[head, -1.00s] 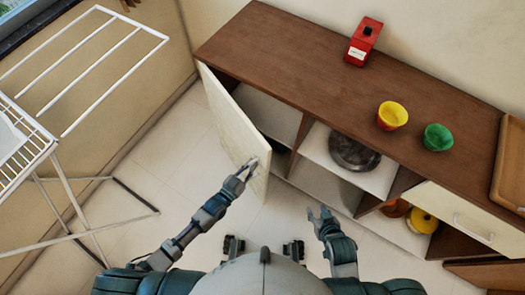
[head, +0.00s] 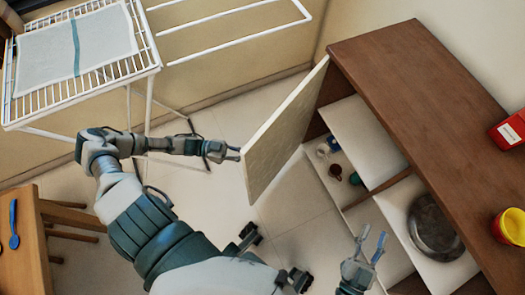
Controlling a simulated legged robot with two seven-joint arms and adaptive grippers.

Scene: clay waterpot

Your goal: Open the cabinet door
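The cream cabinet door (head: 280,140) stands swung wide open at the left end of the brown cabinet (head: 415,110), its free edge toward the lower left. My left gripper (head: 235,153) is at that free edge, with its fingertips touching it or very close. The door's handle is not visible, and whether the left fingers are closed on anything is unclear. My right gripper (head: 371,246) is open and empty, in front of the cabinet's open shelves.
Inside the cabinet are small cups (head: 335,171) and a dark round pan (head: 433,227). A red box (head: 510,130) and yellow bowl (head: 511,226) stand on top. A white drying rack (head: 150,62) is at upper left, a wooden table (head: 35,240) at lower left.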

